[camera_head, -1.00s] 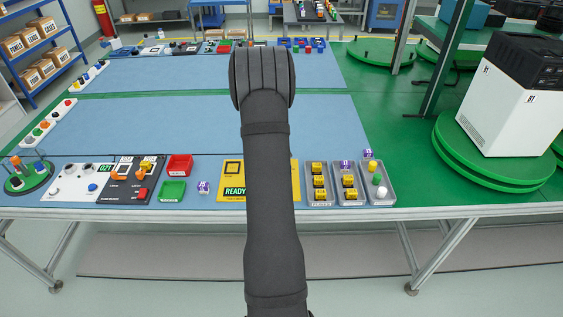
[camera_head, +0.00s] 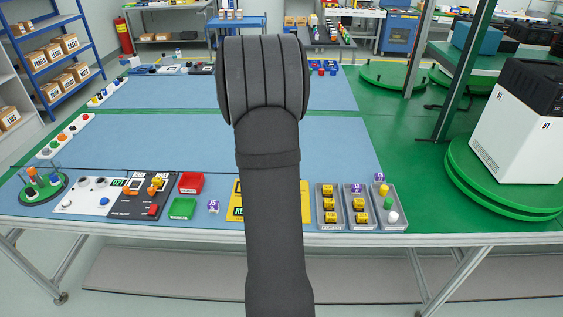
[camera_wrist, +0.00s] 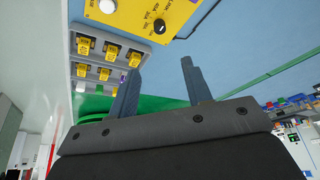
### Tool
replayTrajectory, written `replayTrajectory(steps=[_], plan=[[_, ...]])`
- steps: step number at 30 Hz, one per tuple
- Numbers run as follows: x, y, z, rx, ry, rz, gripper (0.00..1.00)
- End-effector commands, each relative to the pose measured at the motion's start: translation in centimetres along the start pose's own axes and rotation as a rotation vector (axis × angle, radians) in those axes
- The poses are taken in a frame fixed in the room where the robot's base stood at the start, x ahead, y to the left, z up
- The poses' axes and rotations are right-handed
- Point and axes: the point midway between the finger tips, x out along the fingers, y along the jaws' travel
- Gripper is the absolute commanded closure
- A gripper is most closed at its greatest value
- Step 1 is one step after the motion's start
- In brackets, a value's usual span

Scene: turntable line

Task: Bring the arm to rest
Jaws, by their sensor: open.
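My arm rises up the middle of the head view, its dark rounded joint over the blue table. My gripper (camera_wrist: 163,88) shows in the wrist view with its two grey fingers spread wide apart and nothing between them. It is up off the table, and the fingertips touch nothing. In the head view my gripper is hidden behind my own arm.
A yellow panel (camera_head: 307,202) lies behind my arm. Grey trays (camera_head: 330,224) with yellow blocks stand right of it. A red bin (camera_head: 191,183), a green bin (camera_head: 183,208) and a black panel (camera_head: 140,205) are left. The middle blue surface (camera_head: 160,140) is clear.

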Motion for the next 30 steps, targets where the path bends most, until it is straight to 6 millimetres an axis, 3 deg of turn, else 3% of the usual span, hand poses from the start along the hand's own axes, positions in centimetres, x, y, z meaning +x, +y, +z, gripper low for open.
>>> replayTrajectory(steps=[14,30], plan=[[0.6,0.0,0.0,0.0,0.0,0.001,0.55],[10.4,0.1,0.0,0.0,-0.001,0.003,0.55]])
